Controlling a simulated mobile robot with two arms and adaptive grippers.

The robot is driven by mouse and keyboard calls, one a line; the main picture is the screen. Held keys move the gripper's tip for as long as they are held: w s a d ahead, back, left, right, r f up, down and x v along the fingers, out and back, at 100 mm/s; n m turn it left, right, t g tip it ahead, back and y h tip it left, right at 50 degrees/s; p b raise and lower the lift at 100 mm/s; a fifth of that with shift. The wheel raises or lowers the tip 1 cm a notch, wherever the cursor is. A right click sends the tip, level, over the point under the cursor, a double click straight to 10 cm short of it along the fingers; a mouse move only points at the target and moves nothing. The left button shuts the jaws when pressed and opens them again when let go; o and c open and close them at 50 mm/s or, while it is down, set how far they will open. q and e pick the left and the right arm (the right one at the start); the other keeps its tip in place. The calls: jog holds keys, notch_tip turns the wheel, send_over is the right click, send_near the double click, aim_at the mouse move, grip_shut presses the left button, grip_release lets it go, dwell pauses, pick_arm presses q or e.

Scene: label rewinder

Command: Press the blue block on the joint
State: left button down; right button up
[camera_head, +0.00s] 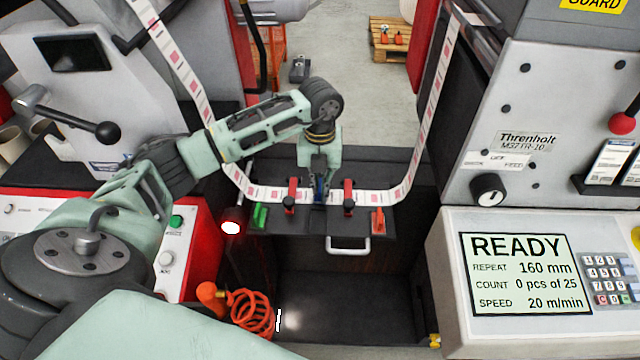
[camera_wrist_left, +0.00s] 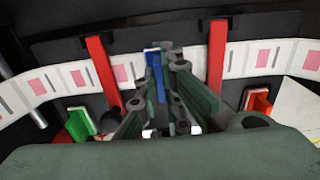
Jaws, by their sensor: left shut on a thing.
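The blue block (camera_wrist_left: 153,66) is upright between the fingers of my left gripper (camera_wrist_left: 165,90), which is shut on it. In the head view my left gripper (camera_head: 319,182) points down at the middle of the dark splice plate (camera_head: 300,225), and the blue block (camera_head: 319,197) shows as a thin strip there. The label web (camera_head: 270,194) runs across the plate, and the block is over it between two red clamps (camera_head: 292,190) (camera_head: 348,192). The joint is hidden by the block and fingers. I cannot tell whether the block touches the web.
A green piece (camera_head: 259,215) stands at the plate's left end and an orange-red piece (camera_head: 378,220) at its right. A white handle (camera_head: 348,247) is at the front. The right machine's display (camera_head: 525,272) reads READY. A coiled orange hose (camera_head: 252,312) hangs lower left.

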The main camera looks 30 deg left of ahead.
pick_arm(q)
jog(key=shift+f, duration=0.45)
dwell(0.7)
jog(key=shift+r+p, duration=1.65)
jog(key=shift+r, duration=0.9)
jog(key=shift+r+p, duration=0.55)
jog(key=shift+r, duration=0.2)
jog(key=shift+w+d+r+p, duration=0.15)
jog(key=shift+d+r+p, duration=0.1)
jog(key=shift+r+p, duration=0.45)
jog(key=shift+r, duration=0.15)
jog(key=shift+r, duration=0.1)
